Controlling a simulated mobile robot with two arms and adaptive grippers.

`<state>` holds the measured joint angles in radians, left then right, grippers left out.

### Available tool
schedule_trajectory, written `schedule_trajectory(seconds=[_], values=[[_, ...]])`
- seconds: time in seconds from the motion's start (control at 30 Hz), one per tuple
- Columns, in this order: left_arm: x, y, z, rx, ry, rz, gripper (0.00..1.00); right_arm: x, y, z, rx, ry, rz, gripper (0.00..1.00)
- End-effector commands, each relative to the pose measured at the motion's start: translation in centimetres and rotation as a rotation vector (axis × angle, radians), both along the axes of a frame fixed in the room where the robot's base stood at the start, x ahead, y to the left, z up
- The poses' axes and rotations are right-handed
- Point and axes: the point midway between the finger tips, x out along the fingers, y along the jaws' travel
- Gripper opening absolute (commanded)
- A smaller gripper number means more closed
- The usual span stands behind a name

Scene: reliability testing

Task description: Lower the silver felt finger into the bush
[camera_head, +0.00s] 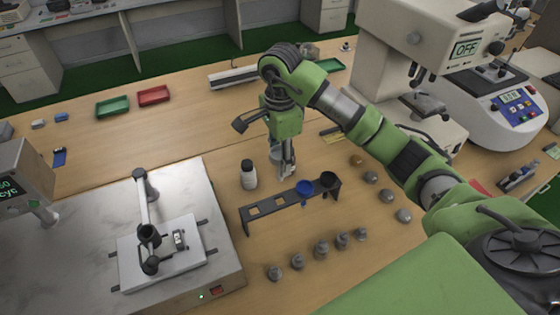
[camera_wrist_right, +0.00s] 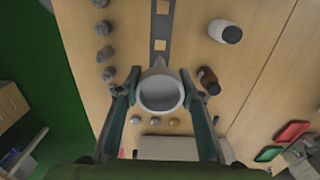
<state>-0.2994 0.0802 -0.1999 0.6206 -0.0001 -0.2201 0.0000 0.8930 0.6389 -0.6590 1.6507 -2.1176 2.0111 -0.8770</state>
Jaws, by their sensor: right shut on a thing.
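My right gripper (camera_head: 287,172) hangs over the bench just behind the dark rack (camera_head: 268,203), fingers pointing down. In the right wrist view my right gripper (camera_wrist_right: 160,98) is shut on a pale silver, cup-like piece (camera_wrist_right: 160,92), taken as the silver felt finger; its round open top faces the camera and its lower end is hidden. The rack holds a blue cup (camera_head: 304,188) and a black cup (camera_head: 328,181); two square slots left of them are empty. On the device at left, a dark ring-shaped part (camera_head: 148,232) may be the bush; its opening is unclear. My left gripper is out of view.
Several grey weights (camera_head: 321,248) line the bench in front of the rack. The steel plate (camera_head: 80,225) bears the device. Green (camera_head: 113,106) and red (camera_head: 153,95) trays lie behind.

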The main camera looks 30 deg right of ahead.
Motion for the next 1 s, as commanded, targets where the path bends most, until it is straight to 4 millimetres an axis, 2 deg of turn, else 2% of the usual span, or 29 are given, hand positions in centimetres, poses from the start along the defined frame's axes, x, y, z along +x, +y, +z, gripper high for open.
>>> schedule_trajectory(seconds=[0.27, 1.0], values=[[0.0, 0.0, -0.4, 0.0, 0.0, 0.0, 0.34, 0.0, 0.0, -0.4, 0.0, -0.001, 0.0, 0.13], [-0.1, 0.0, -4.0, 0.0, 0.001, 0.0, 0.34, 0.0, 0.0, -4.9, -0.001, 0.0, 0.0, 0.13]])
